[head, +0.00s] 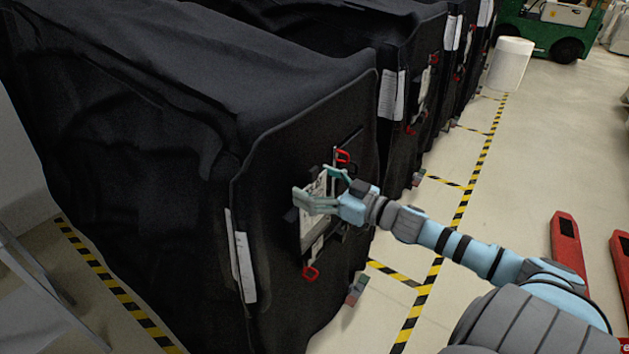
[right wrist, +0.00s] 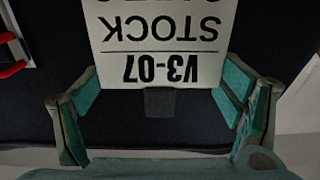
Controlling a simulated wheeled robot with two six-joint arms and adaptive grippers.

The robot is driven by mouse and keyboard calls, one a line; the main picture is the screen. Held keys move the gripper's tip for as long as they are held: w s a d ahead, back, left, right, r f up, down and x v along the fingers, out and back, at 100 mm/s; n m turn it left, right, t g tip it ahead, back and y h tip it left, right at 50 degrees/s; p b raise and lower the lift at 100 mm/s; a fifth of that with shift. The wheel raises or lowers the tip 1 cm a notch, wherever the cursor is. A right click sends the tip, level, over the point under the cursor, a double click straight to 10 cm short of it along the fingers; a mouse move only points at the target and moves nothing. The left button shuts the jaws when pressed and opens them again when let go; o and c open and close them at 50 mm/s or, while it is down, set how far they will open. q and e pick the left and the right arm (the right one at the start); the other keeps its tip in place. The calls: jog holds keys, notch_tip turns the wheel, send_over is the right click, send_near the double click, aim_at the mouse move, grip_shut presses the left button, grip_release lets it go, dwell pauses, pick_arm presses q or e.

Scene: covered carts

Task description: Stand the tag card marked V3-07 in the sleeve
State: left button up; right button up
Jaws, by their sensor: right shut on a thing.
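The tag card (right wrist: 165,30) is white with black print and reads V3-07, upside down in the right wrist view. My right gripper (head: 322,188) has its fingers at the card's two side edges and is shut on it. The right wrist view also shows the gripper (right wrist: 160,88), with a small dark grey block (right wrist: 160,102) at the card's printed edge. In the head view the gripper is in front of a dark holder on the near cart's end face, partly hiding the card and holder. I cannot tell whether the card is inside the sleeve. My left gripper is not in view.
The near cart (head: 140,130) has a black cover with white papers (head: 245,267) on it. Red clips (head: 311,272) sit by the holder. More covered carts (head: 433,80) stand behind. Red forks (head: 567,245) lie at the right on open floor.

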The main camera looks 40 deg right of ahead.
dwell(0.3)
jog(key=shift+f+b, duration=1.1)
jog(key=shift+f, duration=0.05)
jog(key=o, duration=0.8)
jog(key=shift+o, duration=0.2)
